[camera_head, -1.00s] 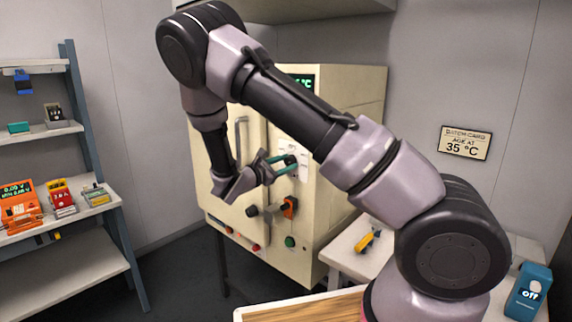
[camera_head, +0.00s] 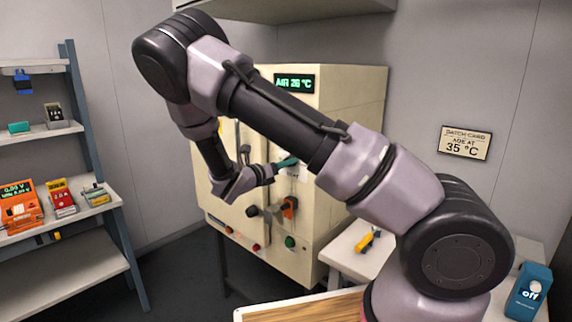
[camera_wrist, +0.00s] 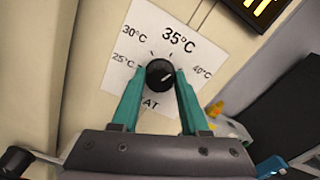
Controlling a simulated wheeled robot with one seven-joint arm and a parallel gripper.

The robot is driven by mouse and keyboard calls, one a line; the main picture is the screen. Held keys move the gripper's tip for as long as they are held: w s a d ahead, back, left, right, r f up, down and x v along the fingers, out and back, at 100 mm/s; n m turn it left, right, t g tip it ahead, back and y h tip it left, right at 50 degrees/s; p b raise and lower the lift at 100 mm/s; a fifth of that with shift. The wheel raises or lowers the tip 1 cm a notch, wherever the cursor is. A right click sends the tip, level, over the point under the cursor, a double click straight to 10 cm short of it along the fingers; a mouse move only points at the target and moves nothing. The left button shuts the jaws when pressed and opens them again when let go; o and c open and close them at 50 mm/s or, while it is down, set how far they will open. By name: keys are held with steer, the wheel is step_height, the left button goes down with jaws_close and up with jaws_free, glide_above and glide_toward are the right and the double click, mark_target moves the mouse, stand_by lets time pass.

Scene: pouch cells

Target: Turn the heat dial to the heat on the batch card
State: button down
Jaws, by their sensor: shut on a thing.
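The heat dial (camera_wrist: 159,73) is a black round knob on a white scale plate (camera_wrist: 120,80) marked 25, 30, 35 and 40 °C. My gripper (camera_head: 287,162) has teal fingers, shut on the dial from both sides in the wrist view. A pale pointer mark shows on the knob, tilted to the upper right; I cannot tell exactly which number it meets. The batch card (camera_head: 465,143) on the right wall reads "age at 35 °C". In the head view the dial is hidden behind the fingers.
The cream oven cabinet (camera_head: 350,110) has a green display (camera_head: 294,83) reading "AIR 26 °C". An orange-and-black switch (camera_head: 289,207) and several coloured buttons sit below the dial. A shelf rack (camera_head: 75,265) with instruments stands left.

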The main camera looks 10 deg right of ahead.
steer(key=shift+n, duration=1.9)
steer(key=shift+c, duration=2)
jaws_free()
steer(key=shift+a, duration=0.1)
steer(key=v, duration=1)
steer(key=shift+s+a, duration=0.2)
steer(key=shift+a, duration=0.05)
steer(key=shift+d, duration=0.1)
